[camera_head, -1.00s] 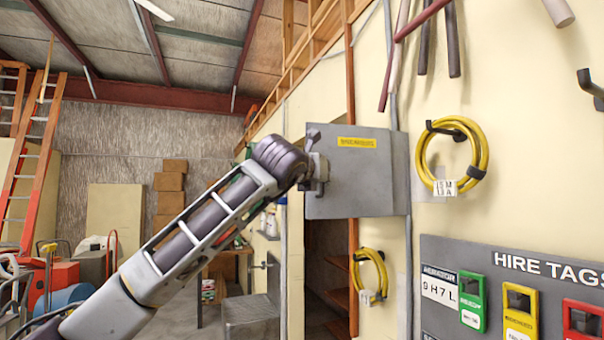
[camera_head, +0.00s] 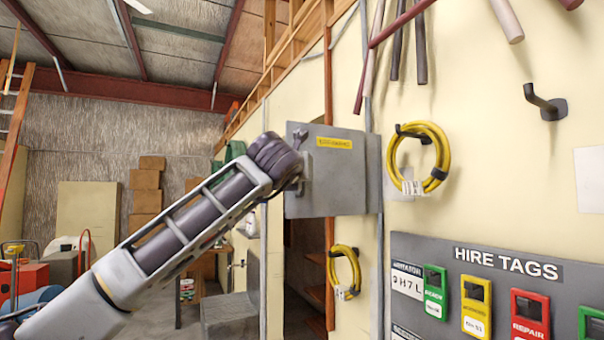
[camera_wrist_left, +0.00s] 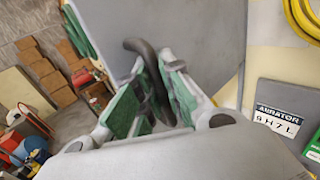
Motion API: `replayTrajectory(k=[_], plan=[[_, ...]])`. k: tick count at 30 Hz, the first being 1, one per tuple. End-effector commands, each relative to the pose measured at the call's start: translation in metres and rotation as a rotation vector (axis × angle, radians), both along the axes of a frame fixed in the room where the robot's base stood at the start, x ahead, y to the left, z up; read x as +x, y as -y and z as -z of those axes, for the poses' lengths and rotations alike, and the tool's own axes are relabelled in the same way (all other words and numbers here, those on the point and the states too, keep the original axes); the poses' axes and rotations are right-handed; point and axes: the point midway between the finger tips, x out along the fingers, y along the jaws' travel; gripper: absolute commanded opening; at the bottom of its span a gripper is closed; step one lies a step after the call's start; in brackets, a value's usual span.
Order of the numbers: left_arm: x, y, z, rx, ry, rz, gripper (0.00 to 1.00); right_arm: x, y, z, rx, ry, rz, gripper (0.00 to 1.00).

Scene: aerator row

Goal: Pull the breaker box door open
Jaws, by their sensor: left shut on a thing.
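The breaker box door (camera_head: 335,183) is a grey panel with a yellow label near its top, in the middle of the head view. It stands out at an angle from the cream wall, and no box interior shows. In the wrist view the grey panel (camera_wrist_left: 205,35) fills the upper middle. A dark curved handle (camera_wrist_left: 140,47) sits on it. My left gripper (camera_head: 297,168) is at the panel's left part. In the wrist view its green-padded fingers (camera_wrist_left: 152,88) are shut on the handle. My right gripper is not in view.
Yellow hose coils (camera_head: 420,158) hang right of and below the door. The hire tags board (camera_head: 500,290) is at lower right, and a wall hook (camera_head: 546,105) is above it. A grey cabinet (camera_head: 231,315) stands below my left arm.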

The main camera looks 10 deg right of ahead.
Motion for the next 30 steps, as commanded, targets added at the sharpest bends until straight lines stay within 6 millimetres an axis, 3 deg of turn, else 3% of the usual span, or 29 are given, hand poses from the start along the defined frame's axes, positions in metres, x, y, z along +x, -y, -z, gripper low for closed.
replayTrajectory(k=[2,3,8,22,30], plan=[[0.002,-0.002,0.001,0.001,-0.002,-0.004,0.00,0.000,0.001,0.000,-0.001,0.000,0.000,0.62],[0.002,-0.002,0.001,0.001,-0.002,-0.004,0.13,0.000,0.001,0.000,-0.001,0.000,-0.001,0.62],[0.001,-0.002,0.001,0.000,-0.001,-0.003,0.31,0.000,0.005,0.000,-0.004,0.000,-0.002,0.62],[-0.002,-0.002,0.000,0.000,0.000,-0.001,0.31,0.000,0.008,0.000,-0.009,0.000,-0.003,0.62],[-0.014,-0.008,0.000,0.000,0.000,0.000,0.31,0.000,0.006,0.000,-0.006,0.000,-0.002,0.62]])
